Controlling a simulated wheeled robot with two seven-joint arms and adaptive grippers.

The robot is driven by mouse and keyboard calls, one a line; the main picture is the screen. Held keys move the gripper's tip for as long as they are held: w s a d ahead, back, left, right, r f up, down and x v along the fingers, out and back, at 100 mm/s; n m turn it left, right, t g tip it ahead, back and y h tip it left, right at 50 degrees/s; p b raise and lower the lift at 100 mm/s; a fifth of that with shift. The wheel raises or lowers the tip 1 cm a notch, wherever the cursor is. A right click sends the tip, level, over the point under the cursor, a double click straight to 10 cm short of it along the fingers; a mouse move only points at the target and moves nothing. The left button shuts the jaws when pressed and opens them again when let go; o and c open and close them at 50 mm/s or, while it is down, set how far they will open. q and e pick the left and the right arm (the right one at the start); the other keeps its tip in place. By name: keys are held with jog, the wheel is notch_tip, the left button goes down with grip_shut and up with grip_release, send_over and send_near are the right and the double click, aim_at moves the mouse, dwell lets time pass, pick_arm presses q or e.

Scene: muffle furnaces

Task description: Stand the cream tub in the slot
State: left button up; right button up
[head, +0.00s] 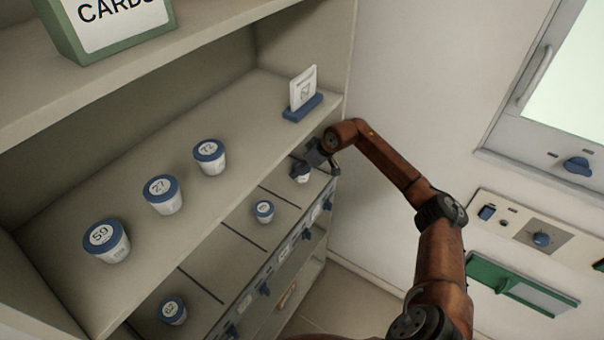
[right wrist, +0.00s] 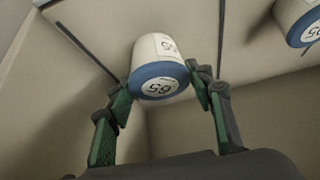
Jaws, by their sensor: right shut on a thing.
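My right gripper (head: 308,163) is shut on a small cream tub (head: 300,175) with a blue lid, at the far right end of the divided lower shelf (head: 232,263). In the right wrist view the gripper (right wrist: 163,88) has its green-padded fingers on both sides of the held tub (right wrist: 156,50), near its blue lid. The lid carries a number label that shows rotated. Dark divider lines mark slots on the shelf, and the tub is at the endmost slot. I cannot tell whether its base touches the shelf. My left gripper is not in view.
Tubs marked 59 (head: 107,240), 27 (head: 163,194) and apparently 72 (head: 209,157) stand on the ledge above. Tubs (head: 263,211) and (head: 173,310) stand in other slots. A blue card holder (head: 303,108) is near the end wall (head: 375,120), close to my gripper.

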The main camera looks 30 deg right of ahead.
notch_tip(320, 180, down, 3)
dwell(0.3)
jog(key=o, duration=1.3)
jog(key=shift+f, duration=0.1)
jog(key=shift+c, duration=0.2)
jog(key=p+v, duration=0.1)
jog(key=v, duration=1.1)
jog(key=shift+s, duration=0.1)
